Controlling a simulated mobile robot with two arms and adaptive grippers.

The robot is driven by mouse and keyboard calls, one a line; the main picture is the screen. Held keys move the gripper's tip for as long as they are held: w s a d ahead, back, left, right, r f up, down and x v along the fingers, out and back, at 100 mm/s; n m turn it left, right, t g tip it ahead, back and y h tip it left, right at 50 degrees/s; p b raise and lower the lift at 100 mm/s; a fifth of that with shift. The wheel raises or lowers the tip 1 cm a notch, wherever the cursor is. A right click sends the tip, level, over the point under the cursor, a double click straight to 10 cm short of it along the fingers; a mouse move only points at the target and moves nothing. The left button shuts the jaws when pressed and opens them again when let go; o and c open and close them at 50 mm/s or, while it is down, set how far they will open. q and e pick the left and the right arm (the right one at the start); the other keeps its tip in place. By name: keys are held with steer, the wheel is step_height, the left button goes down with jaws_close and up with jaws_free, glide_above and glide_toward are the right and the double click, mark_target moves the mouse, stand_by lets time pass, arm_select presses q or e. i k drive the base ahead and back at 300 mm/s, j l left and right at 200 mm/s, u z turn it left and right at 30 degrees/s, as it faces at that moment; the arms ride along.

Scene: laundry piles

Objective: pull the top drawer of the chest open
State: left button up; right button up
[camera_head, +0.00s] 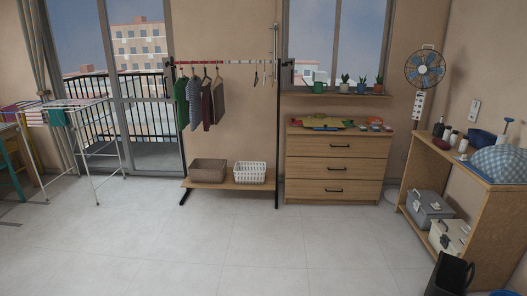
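A light wooden chest (335,168) with three drawers stands against the back wall, under the window. Its top drawer (312,147) is shut, with a dark bar handle (340,145) at its middle. The two lower drawers have similar dark handles and are also shut. Colourful folded cloths (320,124) lie on top of the chest. Neither of my grippers shows in the head view. The chest is some distance away across the floor.
Pale tiled floor (220,245) lies clear in front of the chest. A clothes rack with baskets (208,170) stands to its left. A wooden shelf unit (490,220) and a black bin (449,274) are at the right. A drying rack (92,150) is far left.

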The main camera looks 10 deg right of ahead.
mark_target(298, 145)
steer(key=i+l, duration=0.15)
steer(key=i, duration=0.45)
steer(key=i+l, duration=0.1)
steer(key=i, duration=0.45)
steer(key=i+l, duration=0.15)
steer(key=i, duration=0.45)
steer(key=i+l+u, duration=0.1)
steer(key=i, duration=0.5)
